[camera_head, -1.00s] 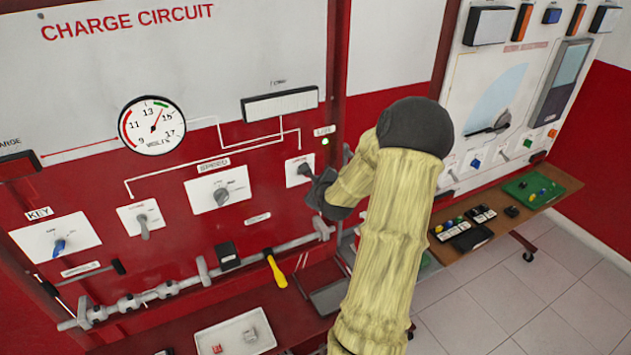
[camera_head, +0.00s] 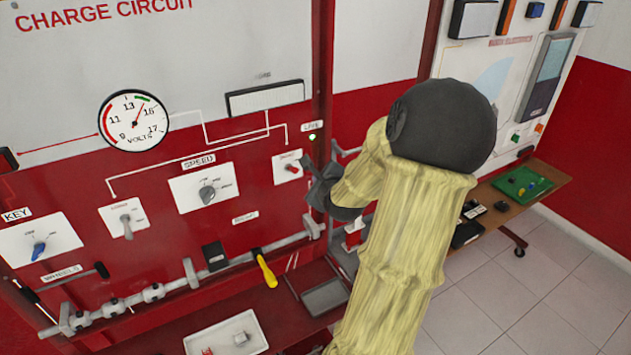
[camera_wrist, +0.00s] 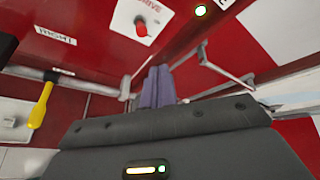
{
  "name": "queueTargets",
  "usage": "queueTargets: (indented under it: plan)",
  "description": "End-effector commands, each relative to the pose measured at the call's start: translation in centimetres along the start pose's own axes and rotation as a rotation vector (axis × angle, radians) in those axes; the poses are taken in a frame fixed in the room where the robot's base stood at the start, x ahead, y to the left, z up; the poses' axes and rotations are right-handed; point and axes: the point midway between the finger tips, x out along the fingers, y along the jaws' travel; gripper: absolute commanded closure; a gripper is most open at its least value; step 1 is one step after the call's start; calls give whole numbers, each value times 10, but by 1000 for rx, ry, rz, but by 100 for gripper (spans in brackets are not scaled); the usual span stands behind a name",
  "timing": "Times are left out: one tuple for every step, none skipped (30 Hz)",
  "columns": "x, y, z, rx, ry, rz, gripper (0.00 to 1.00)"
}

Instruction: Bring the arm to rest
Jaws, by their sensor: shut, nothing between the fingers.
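My arm (camera_head: 400,235), in a pale yellow sleeve with a dark rounded joint, reaches up across the right half of the head view. My gripper (camera_head: 316,172) is just right of the switch plate with a red knob (camera_head: 293,169), apart from it. In the wrist view the two grey-purple fingers (camera_wrist: 159,85) lie together, shut and empty, below and right of the red knob (camera_wrist: 141,27). The dark gripper body hides what is below it.
The red charge circuit panel carries a volts gauge (camera_head: 134,121), a speed dial (camera_head: 207,192) and a blue key switch (camera_head: 39,250). A horizontal rail with a yellow-handled tool (camera_head: 265,268) runs below. A white tray (camera_head: 190,341) sits beneath. A wooden bench (camera_head: 545,198) stands at right; floor between is clear.

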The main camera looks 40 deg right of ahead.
Motion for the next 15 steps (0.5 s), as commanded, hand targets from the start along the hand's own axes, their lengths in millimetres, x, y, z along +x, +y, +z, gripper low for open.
queueTargets:
  plan:
    - [-2, 0, 0, -1, 1, 0, 100]
    - [-3, 0, 1, -2, -1, 1, 100]
    - [-3, 1, 2, -3, -3, 3, 100]
    - [-3, 2, 3, -3, -4, 5, 100]
    - [-2, 3, 4, -4, -6, 6, 100]
    - [-2, 4, 6, -5, -8, 8, 100]
    - [-2, 4, 6, -5, -8, 8, 100]
    - [-2, 4, 7, -6, -9, 9, 100]
    - [-2, 4, 7, -6, -9, 9, 100]
    - [-2, 4, 7, -6, -9, 9, 100]
    - [-2, 4, 7, -5, -9, 9, 100]
    - [-2, 4, 6, -5, -9, 9, 100]
    - [-2, 4, 6, -5, -9, 8, 100]
    - [-2, 4, 6, -5, -9, 8, 100]
    - [-2, 4, 6, -5, -8, 8, 100]
